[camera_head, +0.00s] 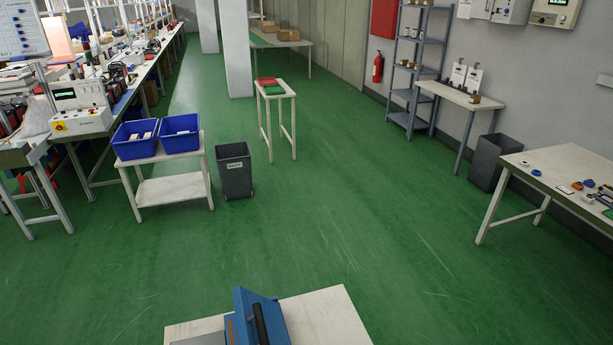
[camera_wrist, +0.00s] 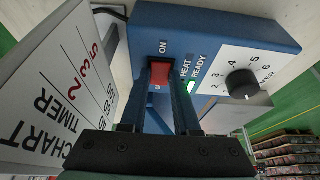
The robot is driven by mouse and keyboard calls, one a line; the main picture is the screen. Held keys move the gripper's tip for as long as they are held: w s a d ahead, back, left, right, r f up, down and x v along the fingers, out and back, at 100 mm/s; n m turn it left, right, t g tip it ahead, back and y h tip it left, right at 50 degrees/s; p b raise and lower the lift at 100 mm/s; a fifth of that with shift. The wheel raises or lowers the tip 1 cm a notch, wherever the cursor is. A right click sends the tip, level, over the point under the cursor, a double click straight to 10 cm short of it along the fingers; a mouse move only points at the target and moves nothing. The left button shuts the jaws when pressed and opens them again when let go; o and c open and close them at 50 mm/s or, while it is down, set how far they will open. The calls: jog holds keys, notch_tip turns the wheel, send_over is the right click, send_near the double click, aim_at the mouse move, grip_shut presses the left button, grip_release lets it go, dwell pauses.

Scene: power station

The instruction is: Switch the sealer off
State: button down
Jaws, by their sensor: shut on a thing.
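The sealer (camera_head: 255,318) is a blue machine with a black bar, on a pale table at the bottom of the head view. In the wrist view its blue housing (camera_wrist: 215,22) fills the upper middle. A red rocker switch (camera_wrist: 160,72) sits on it, with ON printed above and a partly hidden label below. A green light (camera_wrist: 190,87) beside HEAT READY looks lit. My gripper (camera_wrist: 160,88) reaches up to the switch with its two fingers on either side, shut on it. The fingers hide the switch's lower surroundings. I cannot tell which way the switch is tipped.
A black timer knob (camera_wrist: 242,84) is right of the switch. A white timer chart (camera_wrist: 55,85) stands close on the left. The pale table (camera_head: 325,318) has bare top to the sealer's right. Green floor beyond is open, with a grey bin (camera_head: 235,172) farther back.

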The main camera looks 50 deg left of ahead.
jog(key=shift+a+r+h+p, duration=0.25)
jog(key=shift+h+p, duration=0.15)
jog(key=shift+p, duration=0.1)
jog(key=shift+w+a+g+h, duration=0.1)
jog(key=shift+w+g+h, duration=0.05)
jog(key=shift+g+h, duration=0.2)
jog(key=shift+w+a+f+g+h, duration=0.15)
jog(key=shift+g+h, duration=0.1)
jog(key=shift+h, duration=0.4)
jog(key=shift+a+f+g+h, duration=0.1)
jog(key=shift+g+h, duration=0.1)
jog(key=shift+h, duration=0.4)
jog(key=shift+h+b, duration=0.4)
jog(key=shift+r, duration=0.1)
jog(key=c, duration=0.6)
grip_release()
jog(key=shift+c, duration=0.2)
